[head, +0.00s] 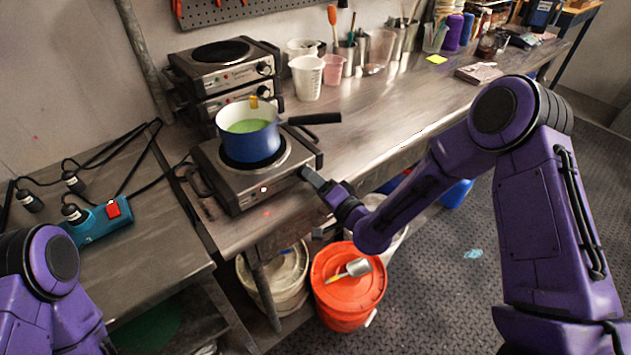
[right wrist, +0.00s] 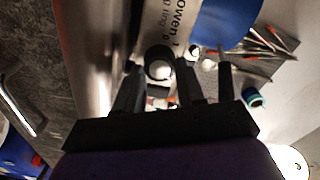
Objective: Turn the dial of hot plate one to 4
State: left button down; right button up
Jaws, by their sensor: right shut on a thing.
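A hot plate (head: 240,193) stands on the bench's near edge with a blue pot (head: 249,142) of green liquid on its ring. My right gripper (head: 314,180) is at the right end of its front panel and hides the dial in the head view. In the right wrist view the dial (right wrist: 159,66) is a dark round knob with a pale face. My right gripper's fingers (right wrist: 156,84) are shut on it, one on each side. The number that the dial points to cannot be read. Only part of my left arm shows at the bottom left.
Two more hot plates (head: 222,70) are stacked behind. The pot's black handle (head: 315,118) sticks out to the right. A teal power strip (head: 103,221) with cables lies on the left table. An orange-lidded bucket (head: 340,277) with a scoop stands below. The bench's right front is clear.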

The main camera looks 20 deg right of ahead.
jog(key=shift+m, duration=2)
jog(key=shift+b, duration=0.3)
jog(key=o, duration=0.8)
jog(key=shift+c, duration=0.2)
jog(key=shift+s+d+f, duration=0.1)
jog(key=shift+s+d, duration=0.05)
jog(key=shift+s, duration=0.1)
jog(key=b+v, duration=0.2)
jog(key=v, duration=0.8)
